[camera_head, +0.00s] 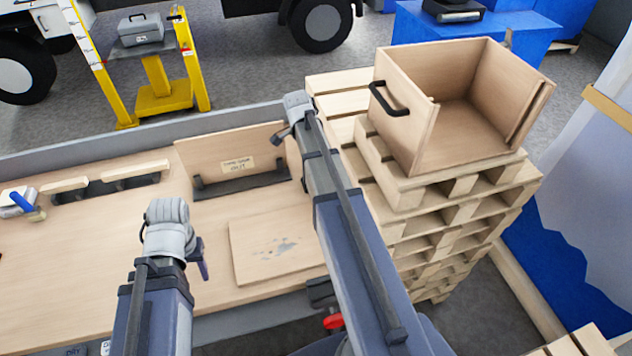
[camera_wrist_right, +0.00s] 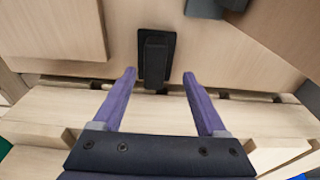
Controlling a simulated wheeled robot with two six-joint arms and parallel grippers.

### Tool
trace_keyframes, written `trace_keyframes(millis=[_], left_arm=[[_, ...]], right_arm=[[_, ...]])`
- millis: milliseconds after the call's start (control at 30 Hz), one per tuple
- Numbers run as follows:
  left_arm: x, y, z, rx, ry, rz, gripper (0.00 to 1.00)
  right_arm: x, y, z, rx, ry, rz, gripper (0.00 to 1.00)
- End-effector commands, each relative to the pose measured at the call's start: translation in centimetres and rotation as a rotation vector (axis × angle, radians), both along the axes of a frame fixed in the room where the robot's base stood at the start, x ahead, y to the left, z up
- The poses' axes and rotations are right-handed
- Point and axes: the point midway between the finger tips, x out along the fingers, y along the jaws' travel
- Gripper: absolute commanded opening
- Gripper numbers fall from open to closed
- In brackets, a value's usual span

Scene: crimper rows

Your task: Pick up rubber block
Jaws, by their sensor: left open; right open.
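In the right wrist view a black oblong piece (camera_wrist_right: 156,60) stands against a light wooden surface; I cannot tell whether it is the rubber block. My right gripper (camera_wrist_right: 160,82) is open, its purple fingers on either side of the piece's lower end in the picture. I see no contact. In the head view the right gripper (camera_head: 283,133) is small and mostly hidden by its arm, by the back of the workbench. My left gripper (camera_head: 202,258) hangs over the bench, left of a flat stained board (camera_head: 275,247), with nothing seen in it. No other block is clearly identifiable as rubber.
The wooden workbench (camera_head: 90,260) carries an upright labelled panel (camera_head: 225,152), a black rack (camera_head: 240,183) and a blue-handled tool (camera_head: 22,201) at left. An open wooden box (camera_head: 405,135) with a black handle sits on stacked pallets (camera_head: 440,225) to the right. Bare bench lies at left.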

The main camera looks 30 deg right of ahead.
Motion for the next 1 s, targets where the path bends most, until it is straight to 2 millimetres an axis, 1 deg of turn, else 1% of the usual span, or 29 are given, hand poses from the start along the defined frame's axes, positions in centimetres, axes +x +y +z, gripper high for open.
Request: trace_keyframes(millis=[167,367,500,767,800,867,1000], left_arm=[[0.0,0.0,-1.3,0.0,0.0,0.0,0.5],[0.0,0.0,-3.8,0.0,0.0,0.0,0.5],[0.0,0.0,-5.0,0.0,0.0,0.0,0.5],[0.0,0.0,-4.9,0.0,0.0,0.0,0.5],[0.0,0.0,-4.9,0.0,0.0,0.0,0.5],[0.0,0.0,-4.9,0.0,0.0,0.0,0.5],[0.0,0.0,-4.9,0.0,0.0,0.0,0.5]], right_arm=[[-0.4,-0.3,-1.3,0.0,0.0,0.0,0.75],[-1.1,-0.9,-3.8,0.0,0.0,-0.001,0.75],[-1.0,-1.1,-5.0,0.0,0.0,0.0,0.75],[-1.0,-1.2,-4.9,0.0,0.0,0.0,0.75],[-1.0,-1.2,-4.9,0.0,0.0,0.0,0.74],[-1.0,-1.1,-4.9,0.0,0.0,0.0,0.67],[-1.0,-1.1,-4.9,0.0,0.0,0.0,0.51]])
